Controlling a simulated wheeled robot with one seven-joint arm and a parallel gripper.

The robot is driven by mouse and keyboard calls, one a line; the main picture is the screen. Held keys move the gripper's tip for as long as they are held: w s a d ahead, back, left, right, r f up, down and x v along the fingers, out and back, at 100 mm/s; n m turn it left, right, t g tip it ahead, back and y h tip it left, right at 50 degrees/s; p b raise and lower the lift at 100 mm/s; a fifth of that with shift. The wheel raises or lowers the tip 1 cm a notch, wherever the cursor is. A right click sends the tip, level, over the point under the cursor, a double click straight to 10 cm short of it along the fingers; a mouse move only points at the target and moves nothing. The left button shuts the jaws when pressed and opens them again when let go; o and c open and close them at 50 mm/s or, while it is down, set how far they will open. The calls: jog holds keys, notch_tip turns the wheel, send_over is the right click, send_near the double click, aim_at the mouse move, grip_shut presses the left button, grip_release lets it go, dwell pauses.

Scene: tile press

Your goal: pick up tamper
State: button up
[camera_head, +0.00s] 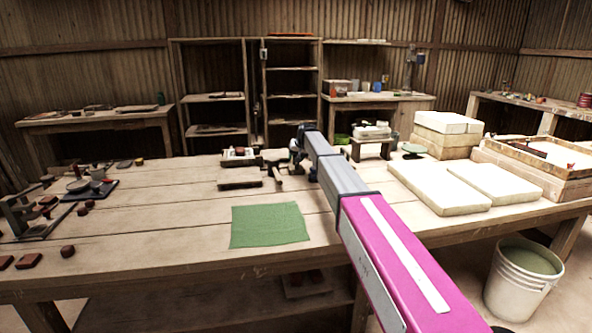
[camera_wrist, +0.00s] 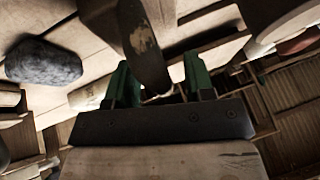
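My gripper (camera_head: 297,155) reaches over the back middle of the workbench in the head view, and its fingers are too small to read there. In the wrist view my gripper (camera_wrist: 158,70) has its two green fingers spread apart. A dark, worn, rounded piece (camera_wrist: 146,48), which looks like part of the tamper, shows in the gap between them. I see no clear grip on it, and its upper end is cut off by the frame. In the head view a small T-shaped tool with a pale handle (camera_head: 277,173) lies just left of my gripper; I cannot tell whether it is the tamper.
A green cloth (camera_head: 270,226) lies at the bench front. A wooden board (camera_head: 239,178) lies left of my gripper. Pale slabs (camera_head: 438,188) and a wooden tray (camera_head: 560,184) fill the right side. A bucket (camera_head: 519,290) stands at the lower right.

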grip_shut()
jog(key=shift+r, duration=0.1)
